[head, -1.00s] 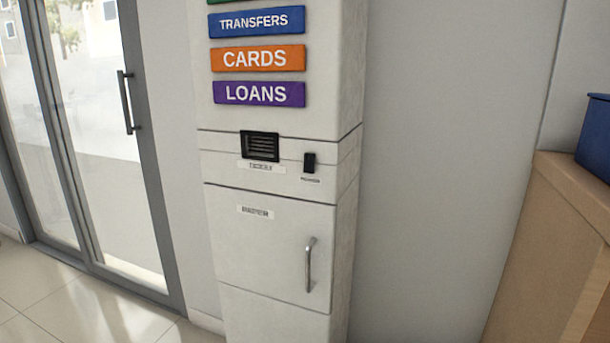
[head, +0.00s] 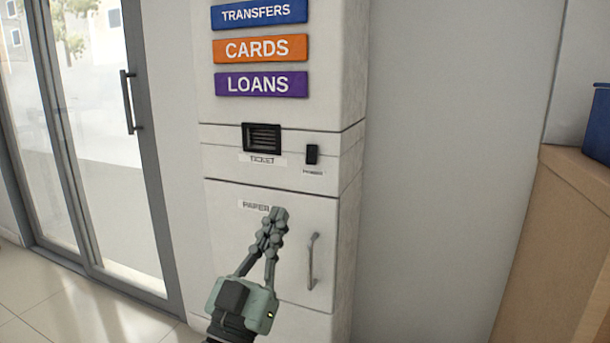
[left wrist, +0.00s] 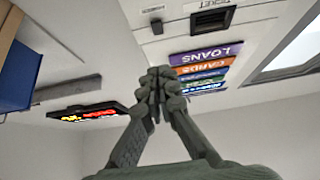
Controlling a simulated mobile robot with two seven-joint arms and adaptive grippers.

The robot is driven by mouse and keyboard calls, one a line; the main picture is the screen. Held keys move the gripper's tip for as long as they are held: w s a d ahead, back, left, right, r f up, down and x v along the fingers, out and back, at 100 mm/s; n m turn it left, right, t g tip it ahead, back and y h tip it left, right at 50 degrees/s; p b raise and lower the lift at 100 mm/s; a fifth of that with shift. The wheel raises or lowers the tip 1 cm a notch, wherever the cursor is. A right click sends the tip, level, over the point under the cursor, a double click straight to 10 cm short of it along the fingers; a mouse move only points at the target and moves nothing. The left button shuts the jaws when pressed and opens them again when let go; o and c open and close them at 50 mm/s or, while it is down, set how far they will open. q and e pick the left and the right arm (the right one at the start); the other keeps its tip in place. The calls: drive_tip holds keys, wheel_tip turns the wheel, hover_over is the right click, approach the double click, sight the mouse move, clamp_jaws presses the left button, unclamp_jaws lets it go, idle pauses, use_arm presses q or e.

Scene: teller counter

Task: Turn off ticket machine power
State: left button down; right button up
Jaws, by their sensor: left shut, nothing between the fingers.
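The white ticket machine (head: 225,163) stands against the wall in the middle of the head view. Its small black power switch (head: 312,154) is on the front, right of the black ticket slot (head: 262,138). I cannot tell which way the switch is set. My left gripper (head: 278,215) is shut and empty, in front of the paper door (head: 290,270), below and left of the switch and apart from it. In the left wrist view the fingertips (left wrist: 159,75) are together, with the ticket slot (left wrist: 213,18) above and the switch (left wrist: 157,25) near the top. My right gripper is not in view.
A metal handle (head: 311,262) sticks out from the paper door. Coloured buttons, including LOANS (head: 262,84), are above the slot. A wooden counter (head: 560,240) with a blue bin (head: 598,125) stands at right. A glass door (head: 90,150) is at left.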

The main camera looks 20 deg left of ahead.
sight(312, 154)
use_arm(q)
drive_tip(key=shift+w, duration=0.1)
